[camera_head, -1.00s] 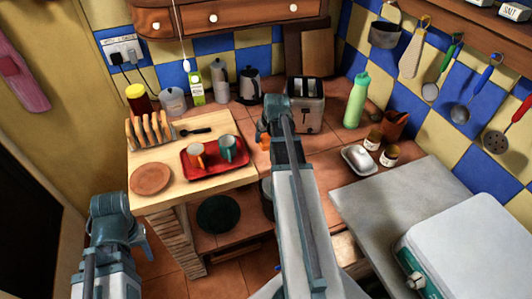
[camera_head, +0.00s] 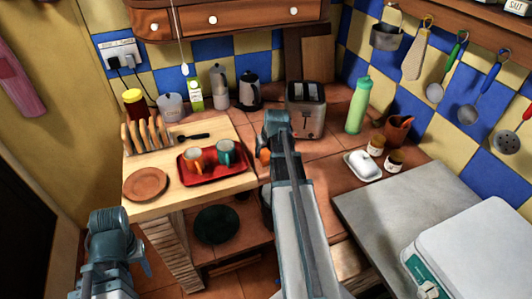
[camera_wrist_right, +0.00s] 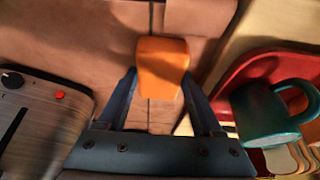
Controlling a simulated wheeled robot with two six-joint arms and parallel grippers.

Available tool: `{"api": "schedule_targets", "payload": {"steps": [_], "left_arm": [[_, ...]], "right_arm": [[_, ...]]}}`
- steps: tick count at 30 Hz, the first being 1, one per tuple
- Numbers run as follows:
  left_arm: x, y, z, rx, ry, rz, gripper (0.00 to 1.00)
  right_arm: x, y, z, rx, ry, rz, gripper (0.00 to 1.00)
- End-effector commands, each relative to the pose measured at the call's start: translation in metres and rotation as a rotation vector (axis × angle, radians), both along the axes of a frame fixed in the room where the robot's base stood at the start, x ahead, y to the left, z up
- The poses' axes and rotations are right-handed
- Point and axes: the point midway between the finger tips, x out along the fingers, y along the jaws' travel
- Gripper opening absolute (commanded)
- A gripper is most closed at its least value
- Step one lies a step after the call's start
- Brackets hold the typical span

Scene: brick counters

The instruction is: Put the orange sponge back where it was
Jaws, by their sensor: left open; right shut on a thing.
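The orange sponge (camera_wrist_right: 162,66) is between the fingers of my right gripper (camera_wrist_right: 160,95) in the right wrist view, above the tiled counter. In the head view, only a small part of the sponge (camera_head: 263,155) shows beside my right gripper (camera_head: 272,150), between the red tray and the toaster. My right arm hides the rest. The right gripper is shut on the sponge. My left gripper (camera_head: 144,262) is open and empty at the lower left, in front of the wooden counter.
A red tray (camera_head: 222,178) with an orange mug (camera_head: 194,160) and a teal mug (camera_head: 226,152) lies left of the right gripper. A toaster (camera_head: 308,122) stands behind it to the right. A white dish (camera_head: 352,172) and two small jars stand further right.

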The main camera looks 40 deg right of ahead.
Motion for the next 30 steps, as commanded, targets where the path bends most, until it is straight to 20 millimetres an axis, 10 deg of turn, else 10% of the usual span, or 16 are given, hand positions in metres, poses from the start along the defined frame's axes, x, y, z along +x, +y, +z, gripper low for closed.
{"api": "schedule_targets", "payload": {"steps": [1,2,7,30], "left_arm": [[0.0,0.0,-0.003,0.0,0.0,0.0,0.5],[0.0,0.0,-0.003,0.0,0.0,0.0,0.5],[0.0,0.0,-0.002,0.0,0.0,0.0,0.5],[0.0,0.0,0.038,0.0,0.0,0.0,0.5]], "right_arm": [[0.0,0.0,-0.003,0.0,0.0,0.0,0.23],[0.0,0.0,-0.003,0.0,0.0,0.0,0.69],[0.0,0.0,-0.002,0.0,0.0,0.0,0.97],[-0.013,0.005,0.038,0.0,0.0,0.0,0.97]]}}
